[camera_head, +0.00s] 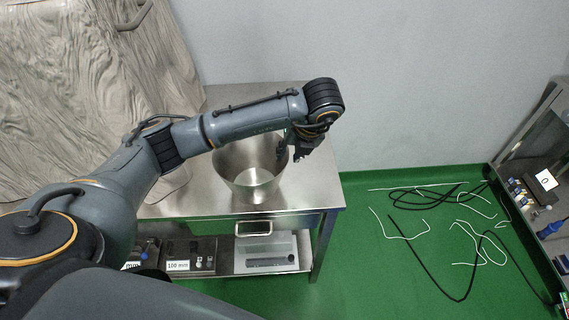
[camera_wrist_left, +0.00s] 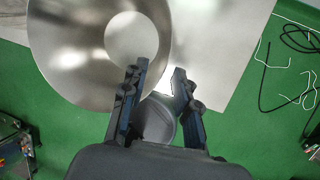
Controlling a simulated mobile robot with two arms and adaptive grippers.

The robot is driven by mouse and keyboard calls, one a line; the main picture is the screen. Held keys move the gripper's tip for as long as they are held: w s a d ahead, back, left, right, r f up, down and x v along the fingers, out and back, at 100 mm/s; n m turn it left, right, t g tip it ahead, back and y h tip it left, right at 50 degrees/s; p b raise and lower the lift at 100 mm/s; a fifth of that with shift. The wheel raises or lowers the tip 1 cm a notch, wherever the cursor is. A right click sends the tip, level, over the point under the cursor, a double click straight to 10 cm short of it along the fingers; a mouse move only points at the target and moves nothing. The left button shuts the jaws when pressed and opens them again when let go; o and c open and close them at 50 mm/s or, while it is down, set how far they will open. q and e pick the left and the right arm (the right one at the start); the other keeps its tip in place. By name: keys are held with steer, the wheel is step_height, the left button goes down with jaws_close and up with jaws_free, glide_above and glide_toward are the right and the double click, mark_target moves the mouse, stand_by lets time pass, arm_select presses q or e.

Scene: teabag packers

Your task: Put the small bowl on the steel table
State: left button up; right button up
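A shiny steel bowl (camera_head: 250,185), the only bowl I see clearly, stands upright and empty on the steel table (camera_head: 310,192). In the left wrist view the bowl (camera_wrist_left: 75,60) fills the upper left, over the bare table top (camera_wrist_left: 220,50). My left gripper (camera_head: 300,150) is at the bowl's right rim. In the left wrist view its fingertips (camera_wrist_left: 160,68) are apart, with the rim close to the gap; I cannot tell whether they touch it. A grey rounded shape (camera_wrist_left: 157,120) shows between the fingers, unclear. My right gripper is out of view.
A lower shelf holds a grey device (camera_head: 266,255) and a box marked 100 mm (camera_head: 190,257). Black and white cables (camera_head: 430,235) lie on the green floor. A bench (camera_head: 540,190) stands at far right. The table's right part is clear.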

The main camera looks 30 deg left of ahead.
arm_select(q)
steer(key=v, duration=0.4)
steer(key=shift+r+p, duration=0.25)
steer(key=shift+p, duration=0.15)
